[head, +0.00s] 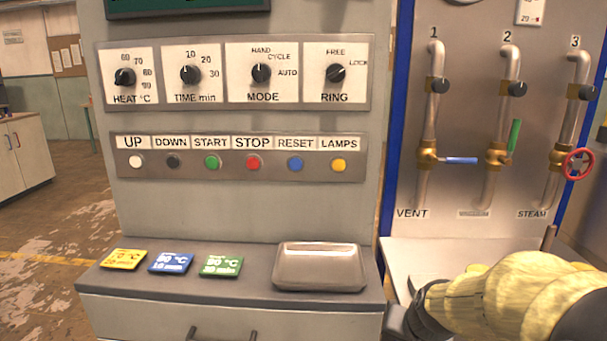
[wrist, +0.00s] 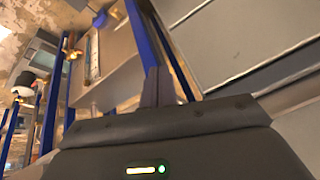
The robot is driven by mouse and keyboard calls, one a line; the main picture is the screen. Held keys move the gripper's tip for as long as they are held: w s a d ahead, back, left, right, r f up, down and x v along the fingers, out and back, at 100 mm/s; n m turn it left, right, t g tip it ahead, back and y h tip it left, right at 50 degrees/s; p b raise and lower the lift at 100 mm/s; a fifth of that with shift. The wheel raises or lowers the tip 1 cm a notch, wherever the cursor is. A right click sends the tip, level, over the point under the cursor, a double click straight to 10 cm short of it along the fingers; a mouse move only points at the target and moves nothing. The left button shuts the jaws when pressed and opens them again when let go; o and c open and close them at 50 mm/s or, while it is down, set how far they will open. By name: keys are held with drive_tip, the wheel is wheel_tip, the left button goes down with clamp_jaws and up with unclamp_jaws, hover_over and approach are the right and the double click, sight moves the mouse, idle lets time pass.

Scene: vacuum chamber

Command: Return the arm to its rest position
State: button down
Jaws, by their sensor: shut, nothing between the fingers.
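My arm (head: 510,295) reaches into the lower right of the head view, in a yellow padded cover with dark joints. It is in front of the steel bench below the pipe panel, to the right of the control cabinet. My gripper (wrist: 158,86) shows in the wrist view as two dark fingers close together, with nothing between them. The fingertips cannot be made out in the head view. The wrist view is tilted and shows blue posts and metal panels beyond the fingers.
The control cabinet (head: 232,205) has knobs, buttons and a ledge with yellow (head: 124,259), blue (head: 171,263) and green (head: 221,264) cards and a metal box (head: 319,267). A pipe panel (head: 463,100) with valves stands at right. Open floor (head: 50,260) lies at left.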

drive_tip(key=s+a+f+n+g, duration=0.3)
drive_tip(key=s+a+f+n, duration=0.2)
drive_tip(key=s+f, duration=0.3)
drive_tip(key=s+b+x, duration=0.2)
drive_tip(key=b+x, duration=0.7)
drive_tip(key=b, duration=0.1)
drive_tip(key=w+p+v, duration=0.2)
drive_tip(key=p+v, duration=1)
drive_tip(key=w+r+p+v, duration=0.1)
drive_tip(key=w+p+v, duration=0.2)
drive_tip(key=p+v, duration=0.9)
drive_tip(key=w+r+p+v, duration=0.1)
drive_tip(key=w+p+v, duration=0.2)
drive_tip(key=p+v, duration=0.9)
drive_tip(key=shift+s+d+p, duration=0.2)
drive_tip(key=shift+d+p, duration=0.15)
drive_tip(key=shift+p, duration=0.05)
